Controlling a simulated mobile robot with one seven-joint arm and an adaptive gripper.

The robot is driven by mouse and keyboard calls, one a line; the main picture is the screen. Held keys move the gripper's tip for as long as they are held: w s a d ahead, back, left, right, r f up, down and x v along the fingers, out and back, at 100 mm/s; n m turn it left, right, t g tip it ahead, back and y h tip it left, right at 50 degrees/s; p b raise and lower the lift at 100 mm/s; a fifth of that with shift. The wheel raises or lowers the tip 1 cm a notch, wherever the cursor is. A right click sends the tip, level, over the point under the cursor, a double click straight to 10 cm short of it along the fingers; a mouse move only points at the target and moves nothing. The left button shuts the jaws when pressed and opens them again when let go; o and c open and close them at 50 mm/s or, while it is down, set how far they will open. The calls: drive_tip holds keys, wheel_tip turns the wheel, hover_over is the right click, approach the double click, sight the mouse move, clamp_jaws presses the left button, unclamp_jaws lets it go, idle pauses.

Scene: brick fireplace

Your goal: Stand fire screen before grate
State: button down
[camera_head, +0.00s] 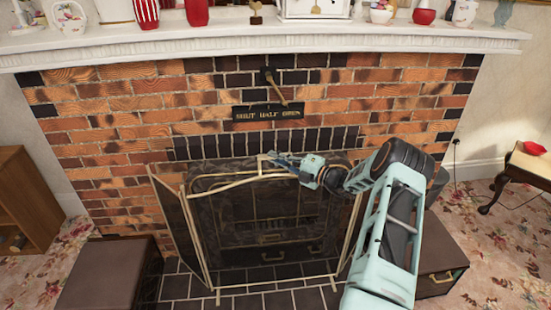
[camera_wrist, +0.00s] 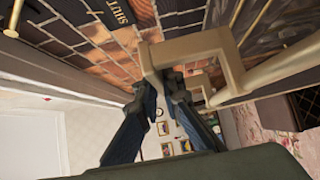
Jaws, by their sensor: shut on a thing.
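The fire screen (camera_head: 180,222) is a folding dark mesh panel set with thin gold frames. It is upright in front of the fireplace opening, its left wing angled outward. My gripper (camera_head: 272,160) is at its top edge, shut on the gold handle. In the wrist view the fingers (camera_wrist: 172,82) close on the squared gold handle (camera_wrist: 192,47). The grate (camera_head: 268,238) shows dimly through the mesh. The screen's lower feet are over the dark hearth tiles; I cannot tell whether they touch. My arm hides part of the right wing.
A brown padded box (camera_head: 108,280) stands left of the hearth, and another (camera_head: 440,268) stands right, partly behind my arm. The white mantel (camera_head: 250,37) above holds vases, a clock and ornaments. A small table (camera_head: 533,168) with a red bowl is at far right. Dark hearth tiles (camera_head: 270,301) lie in front.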

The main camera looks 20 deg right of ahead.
drive_tip(key=shift+r, duration=0.35)
drive_tip(key=c, duration=2)
unclamp_jaws()
drive_tip(key=shift+o, duration=0.8)
drive_tip(key=shift+s+f, duration=0.15)
drive_tip(key=shift+f, duration=0.35)
drive_tip(key=shift+o, duration=0.8)
drive_tip(key=shift+r, duration=0.1)
drive_tip(key=shift+r, duration=0.1)
drive_tip(key=p+v, duration=0.2)
drive_tip(key=v, duration=0.8)
drive_tip(key=shift+s+d, duration=0.25)
drive_tip(key=shift+s, duration=0.05)
